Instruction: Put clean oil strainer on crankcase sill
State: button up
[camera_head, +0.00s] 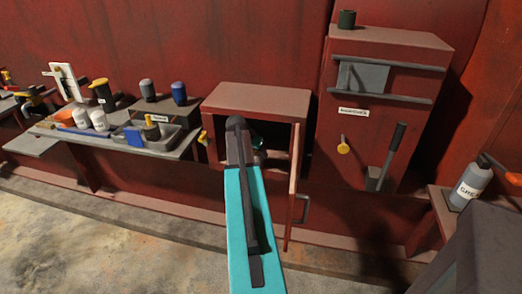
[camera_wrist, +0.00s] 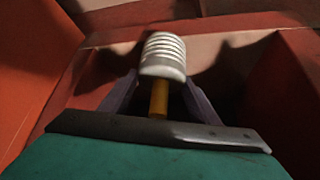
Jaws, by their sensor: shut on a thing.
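My gripper (camera_wrist: 160,98) is shut on the oil strainer (camera_wrist: 163,55), a white ribbed cylinder with a yellow stem, in the wrist view. The stem is between the two fingers and the ribbed end points away from me. In the head view my arm reaches to the front of the red crankcase box (camera_head: 258,97), whose door (camera_head: 296,185) stands open. My arm hides the gripper, the strainer and much of the opening there. In the wrist view red walls (camera_wrist: 295,85) stand around the strainer. I cannot tell whether it touches the sill.
The open door is close to the right of my arm. A workbench (camera_head: 172,150) with bottles and a grey tray (camera_head: 185,133) stands at the left. A tall red cabinet (camera_head: 385,110) with a lever (camera_head: 392,150) stands at the right. A grey bottle (camera_head: 469,188) is at the far right.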

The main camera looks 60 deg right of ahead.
jog(key=shift+d, duration=0.45)
jog(key=d, duration=0.1)
jog(key=d+p, duration=0.1)
jog(key=d, duration=0.1)
jog(key=shift+d+f, duration=0.3)
jog(key=shift+f, duration=0.45)
jog(key=shift+f, duration=0.2)
jog(key=o, duration=1.3)
jog(key=shift+c, duration=0.2)
jog(key=shift+r, duration=0.15)
